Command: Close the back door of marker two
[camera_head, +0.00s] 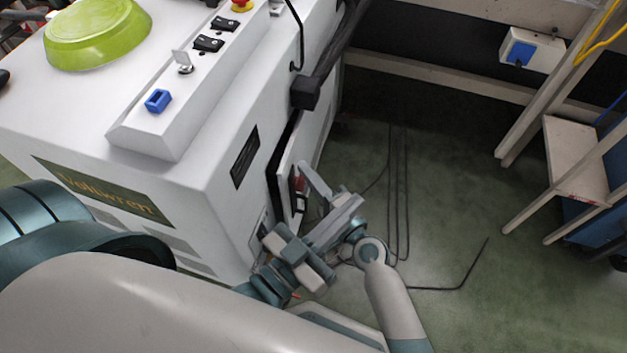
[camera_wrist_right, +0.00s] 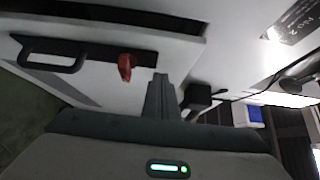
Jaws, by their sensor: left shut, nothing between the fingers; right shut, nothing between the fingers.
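The marking machine, a white cabinet (camera_head: 215,195), stands at the left in the head view. Its back door (camera_head: 289,172) on the right side stands slightly ajar, with a dark gap along its edge. The door carries a red latch (camera_wrist_right: 125,66) and a dark pull handle (camera_wrist_right: 55,57) in the right wrist view. My right gripper (camera_head: 306,170) is shut and empty at the door's outer side; its fingertips (camera_wrist_right: 160,80) are beside the red latch. I cannot tell whether they touch the door.
A black plug (camera_head: 305,92) with a thick cable sticks out above the door. Thin dark cables (camera_head: 398,190) lie on the green floor. A green bowl-like lid (camera_head: 97,30) sits on top of the machine. A cream frame (camera_head: 577,165) stands at the right; the floor between is mostly open.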

